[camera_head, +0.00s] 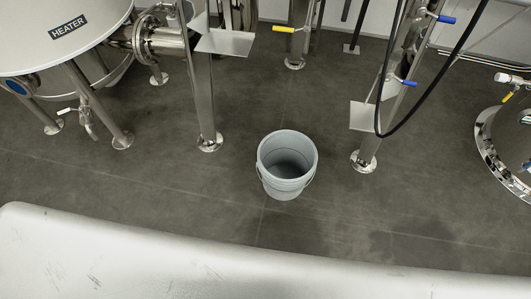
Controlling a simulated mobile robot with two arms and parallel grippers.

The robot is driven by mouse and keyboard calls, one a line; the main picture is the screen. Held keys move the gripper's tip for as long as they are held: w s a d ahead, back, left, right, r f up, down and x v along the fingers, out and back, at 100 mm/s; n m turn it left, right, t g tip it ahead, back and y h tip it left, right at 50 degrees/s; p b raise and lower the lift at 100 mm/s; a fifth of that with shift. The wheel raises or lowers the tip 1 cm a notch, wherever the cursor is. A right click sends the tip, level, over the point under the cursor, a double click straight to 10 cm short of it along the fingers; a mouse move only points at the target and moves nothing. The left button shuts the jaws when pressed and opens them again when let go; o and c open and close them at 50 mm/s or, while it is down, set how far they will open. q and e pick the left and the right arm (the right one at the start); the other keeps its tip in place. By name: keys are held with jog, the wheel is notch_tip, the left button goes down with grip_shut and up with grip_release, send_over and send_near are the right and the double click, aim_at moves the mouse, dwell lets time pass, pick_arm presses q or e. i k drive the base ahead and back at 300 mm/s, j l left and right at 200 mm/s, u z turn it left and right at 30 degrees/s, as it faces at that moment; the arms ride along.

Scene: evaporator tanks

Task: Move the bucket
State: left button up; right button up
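A light grey bucket (287,191) stands upright on the dark floor near the middle of the head view, with its open top facing up. Its inside looks empty. A thin handle hangs down along its side. Neither of my grippers shows in this view, and nothing is seen touching the bucket.
Steel legs on round feet stand left (205,110) and right (367,145) behind the bucket. A heater tank (50,35) is at upper left, a round steel vessel (490,150) at far right. A black hose (431,85) hangs at right. Floor around the bucket is clear.

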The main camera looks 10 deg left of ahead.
aim_at(287, 158)
jog(key=i+l+u, duration=0.15)
jog(key=l, duration=0.2)
jog(key=i+l+u, duration=0.15)
jog(key=l, duration=0.25)
jog(key=l+u, duration=0.2)
jog(key=l, duration=0.15)
jog(key=i+l+u, duration=0.15)
jog(key=l, duration=0.25)
